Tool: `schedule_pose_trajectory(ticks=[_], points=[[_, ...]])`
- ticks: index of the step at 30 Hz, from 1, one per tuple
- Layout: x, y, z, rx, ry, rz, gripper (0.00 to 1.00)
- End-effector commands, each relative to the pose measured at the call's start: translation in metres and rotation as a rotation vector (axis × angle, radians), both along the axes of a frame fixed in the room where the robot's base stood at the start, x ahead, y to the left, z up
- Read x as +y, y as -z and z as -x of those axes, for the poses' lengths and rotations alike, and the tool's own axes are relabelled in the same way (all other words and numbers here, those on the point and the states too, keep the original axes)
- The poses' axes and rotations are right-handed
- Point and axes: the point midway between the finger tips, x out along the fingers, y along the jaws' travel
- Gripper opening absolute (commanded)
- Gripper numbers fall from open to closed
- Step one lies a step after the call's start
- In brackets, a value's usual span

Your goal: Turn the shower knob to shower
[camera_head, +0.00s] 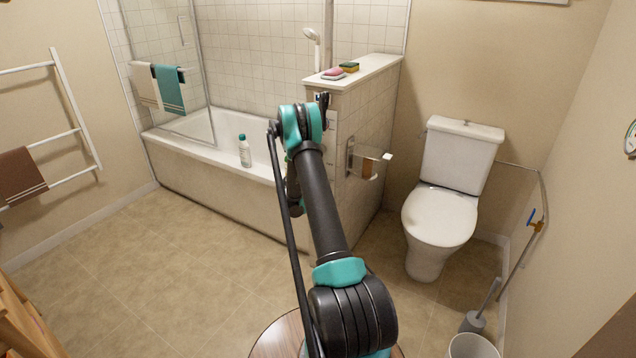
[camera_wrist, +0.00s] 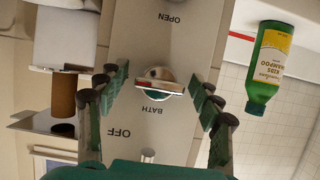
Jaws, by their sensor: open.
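No SHOWER label is in sight. My gripper (camera_wrist: 152,90) is open, with one finger on each side of the knob and visible gaps between; it holds nothing. How far the fingertips reach toward the panel is hard to tell. In the head view my arm reaches to the tiled half wall, and the knob cannot be made out.
A green shampoo bottle (camera_wrist: 268,65) is right of the panel. A toilet roll holder (camera_head: 365,160) projects from the half wall (camera_head: 385,95), beside the toilet (camera_head: 440,215). The bathtub (camera_head: 205,180), with a white bottle (camera_head: 244,151), is on the left. Floor is clear at left.

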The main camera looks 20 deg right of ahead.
Motion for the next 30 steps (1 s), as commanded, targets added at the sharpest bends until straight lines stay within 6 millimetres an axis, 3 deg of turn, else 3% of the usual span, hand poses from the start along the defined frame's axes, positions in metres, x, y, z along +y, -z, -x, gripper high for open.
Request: schedule_pose_trajectory(ticks=[8, 21, 30], points=[[0.015, -0.008, 0.011, -0.001, -0.002, 0.0, 0.66], [0.075, -0.039, 0.059, 0.0, -0.001, -0.001, 0.66], [0.087, -0.046, 0.069, 0.0, 0.0, 0.0, 0.66]])
